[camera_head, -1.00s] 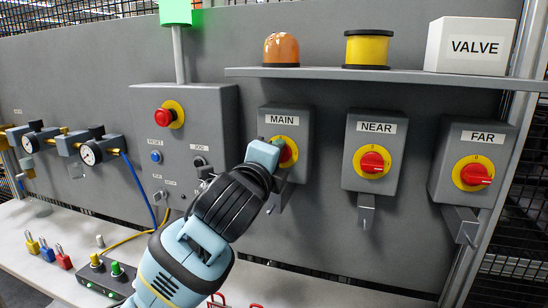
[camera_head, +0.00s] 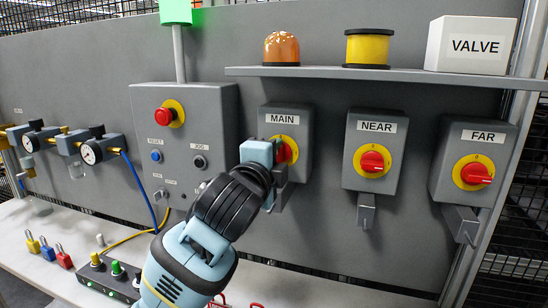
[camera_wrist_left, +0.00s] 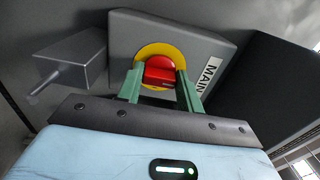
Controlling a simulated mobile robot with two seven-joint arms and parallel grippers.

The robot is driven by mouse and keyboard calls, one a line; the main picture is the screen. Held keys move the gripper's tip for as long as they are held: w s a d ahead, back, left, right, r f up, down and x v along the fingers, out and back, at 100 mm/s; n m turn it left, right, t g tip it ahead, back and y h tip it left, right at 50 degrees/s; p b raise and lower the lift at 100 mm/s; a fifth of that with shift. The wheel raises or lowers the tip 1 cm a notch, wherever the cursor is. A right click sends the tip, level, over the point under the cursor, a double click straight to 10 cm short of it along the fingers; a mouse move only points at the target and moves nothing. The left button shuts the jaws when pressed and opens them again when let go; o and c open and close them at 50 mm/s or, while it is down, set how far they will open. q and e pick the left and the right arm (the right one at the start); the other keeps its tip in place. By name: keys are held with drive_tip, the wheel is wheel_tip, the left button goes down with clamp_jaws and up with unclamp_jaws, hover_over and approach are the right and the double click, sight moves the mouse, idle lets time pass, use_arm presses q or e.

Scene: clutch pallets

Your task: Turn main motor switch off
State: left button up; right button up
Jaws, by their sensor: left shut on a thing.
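The main motor switch is a grey box labelled MAIN (camera_head: 299,121) with a red knob on a yellow disc. My left gripper (camera_head: 279,153) is at the front of this switch and hides much of the knob in the head view. In the left wrist view the green fingers of my left gripper (camera_wrist_left: 161,88) stand on both sides of the red knob (camera_wrist_left: 159,70) and are shut on it. The yellow disc (camera_wrist_left: 154,51) shows behind the knob. My right gripper is not in view.
The NEAR switch (camera_head: 374,150) and FAR switch (camera_head: 477,170) are to the right. A shelf (camera_head: 410,77) above holds an orange lamp (camera_head: 281,48), a yellow cylinder (camera_head: 367,48) and a VALVE box (camera_head: 470,45). A red button (camera_head: 164,116) is on the panel to the left.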

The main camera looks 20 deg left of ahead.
use_arm(q)
drive_tip(key=o, duration=0.6)
drive_tip(key=shift+r, duration=0.15)
drive_tip(key=o, duration=0.4)
drive_tip(key=shift+w, duration=0.1)
drive_tip(key=s, duration=0.8)
drive_tip(key=shift+a, duration=0.15)
drive_tip(key=shift+w, duration=0.1)
